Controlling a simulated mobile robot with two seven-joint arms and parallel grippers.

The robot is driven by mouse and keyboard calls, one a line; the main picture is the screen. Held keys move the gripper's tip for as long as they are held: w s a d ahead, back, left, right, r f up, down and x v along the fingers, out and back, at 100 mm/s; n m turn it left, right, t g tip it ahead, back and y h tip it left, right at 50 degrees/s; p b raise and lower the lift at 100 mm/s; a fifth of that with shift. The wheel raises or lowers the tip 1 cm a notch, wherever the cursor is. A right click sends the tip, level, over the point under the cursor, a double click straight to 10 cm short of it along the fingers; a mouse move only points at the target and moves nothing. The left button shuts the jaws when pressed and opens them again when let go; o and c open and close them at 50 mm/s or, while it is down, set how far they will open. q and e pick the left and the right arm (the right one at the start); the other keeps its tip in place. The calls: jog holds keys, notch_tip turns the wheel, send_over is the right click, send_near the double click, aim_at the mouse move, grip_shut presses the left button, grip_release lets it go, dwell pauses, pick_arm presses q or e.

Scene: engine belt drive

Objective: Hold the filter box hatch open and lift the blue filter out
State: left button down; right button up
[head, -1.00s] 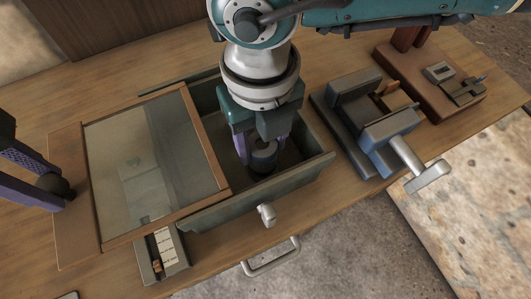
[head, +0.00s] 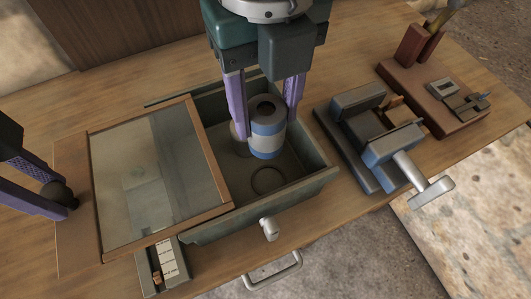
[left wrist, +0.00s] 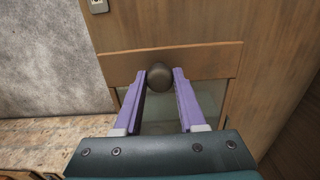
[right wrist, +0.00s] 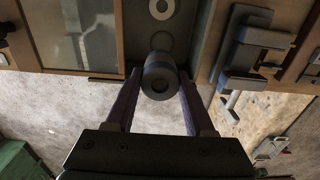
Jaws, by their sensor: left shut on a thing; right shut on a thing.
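The green-grey filter box stands on the table with its rim (head: 300,188) visible. Its glass hatch in a wooden frame (head: 215,170) is slid to the left, leaving the right part open. My left gripper (head: 58,205) is shut on the hatch's dark knob (left wrist: 159,76). The filter (head: 268,140), dark-topped with a pale and blue band, is upright between the fingers of my right gripper (head: 266,112), which is shut on it. It is raised above the box floor; its dark end shows in the right wrist view (right wrist: 160,76).
A round ring mark (head: 268,181) shows on the box floor. A grey vise (head: 375,140) stands right of the box, with a reddish board (head: 435,95) of parts beyond it. A small tray (head: 148,272) lies in front, and a handle (head: 272,270) juts from the front edge.

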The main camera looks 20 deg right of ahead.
aim_at(266, 109)
pick_arm(q)
jog(key=shift+a+f, duration=0.1)
